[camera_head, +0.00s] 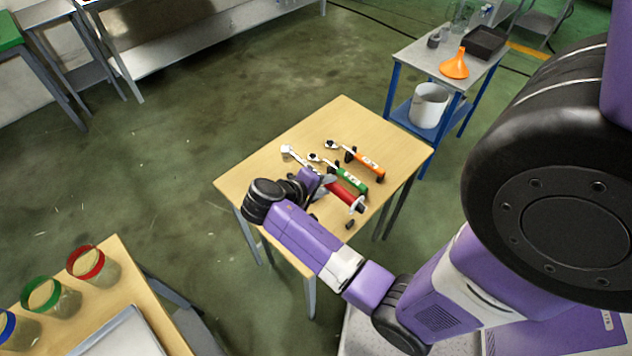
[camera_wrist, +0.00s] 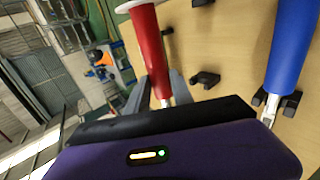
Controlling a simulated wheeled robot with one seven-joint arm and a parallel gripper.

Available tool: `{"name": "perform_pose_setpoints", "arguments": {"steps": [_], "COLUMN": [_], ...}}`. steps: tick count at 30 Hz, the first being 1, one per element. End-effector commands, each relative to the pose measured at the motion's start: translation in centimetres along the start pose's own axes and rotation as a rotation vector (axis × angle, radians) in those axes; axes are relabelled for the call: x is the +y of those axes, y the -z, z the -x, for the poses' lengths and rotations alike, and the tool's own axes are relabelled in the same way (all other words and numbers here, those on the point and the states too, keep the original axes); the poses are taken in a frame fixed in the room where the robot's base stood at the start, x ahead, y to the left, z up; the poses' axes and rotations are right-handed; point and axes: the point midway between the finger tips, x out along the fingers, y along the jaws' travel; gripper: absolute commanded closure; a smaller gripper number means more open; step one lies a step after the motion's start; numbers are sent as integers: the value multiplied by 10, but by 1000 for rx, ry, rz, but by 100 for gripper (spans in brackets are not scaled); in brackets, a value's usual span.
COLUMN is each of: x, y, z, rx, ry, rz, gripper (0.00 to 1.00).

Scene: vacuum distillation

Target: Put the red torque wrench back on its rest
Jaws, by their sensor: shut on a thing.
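The red torque wrench (camera_head: 341,191) is in my gripper (camera_head: 314,183), above the wooden table. Its red handle with a pale end also shows in the wrist view (camera_wrist: 150,48). My gripper (camera_wrist: 157,100) is shut on its metal shaft near the handle. Black rest blocks (camera_wrist: 205,79) stand empty on the table beside the handle in the wrist view. One black block (camera_head: 349,224) also shows near the table's front edge in the head view. How high the wrench is above the table is hard to tell.
A green wrench (camera_head: 350,179) and an orange wrench (camera_head: 369,164) lie on the table (camera_head: 262,152) behind the red one. A blue wrench (camera_wrist: 292,45) lies on black blocks at the right in the wrist view; my arm hides it in the head view.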

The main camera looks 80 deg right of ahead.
Motion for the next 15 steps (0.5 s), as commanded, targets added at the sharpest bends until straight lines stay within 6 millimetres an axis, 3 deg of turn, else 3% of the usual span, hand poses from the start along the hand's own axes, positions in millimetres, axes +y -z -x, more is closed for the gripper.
{"name": "perform_pose_setpoints", "arguments": {"steps": [15], "x": [3], "y": [-2], "z": [5], "rx": [9], "ry": [-5], "rz": [-1], "gripper": [100]}}
